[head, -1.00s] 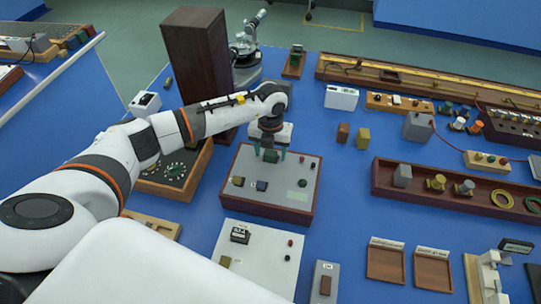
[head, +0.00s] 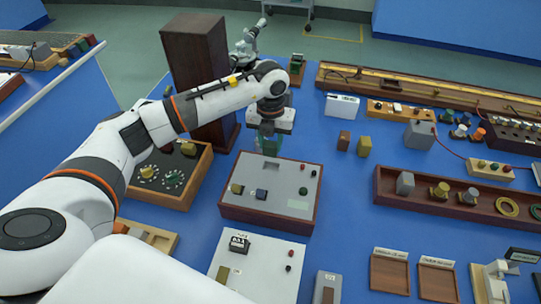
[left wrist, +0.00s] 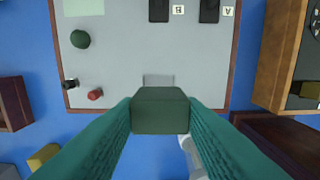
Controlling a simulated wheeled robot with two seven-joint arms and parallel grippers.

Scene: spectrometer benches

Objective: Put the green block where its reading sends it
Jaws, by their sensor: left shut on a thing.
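My left gripper (head: 269,143) is shut on the green block, above the far edge of the grey-topped wooden box (head: 276,205). In the left wrist view the dark green block (left wrist: 160,111) sits between the two teal fingers, clear of the box top. The box top has a rectangular recess (head: 271,166), empty now, and several knobs and switches. Two shallow brown trays, a left one (head: 389,274) and a right one (head: 437,282), stand at the front right with labels too small to read. A small black display (head: 238,243) sits on a white panel; its reading is not legible. My right gripper is out of view.
A tall dark wooden cabinet (head: 197,75) stands just left of my gripper. A wooden box with dials (head: 180,190) is left of the grey-topped box. Brown and yellow blocks (head: 364,146) stand to the right. A long wooden tray (head: 388,190) lies farther right. Blue table between is clear.

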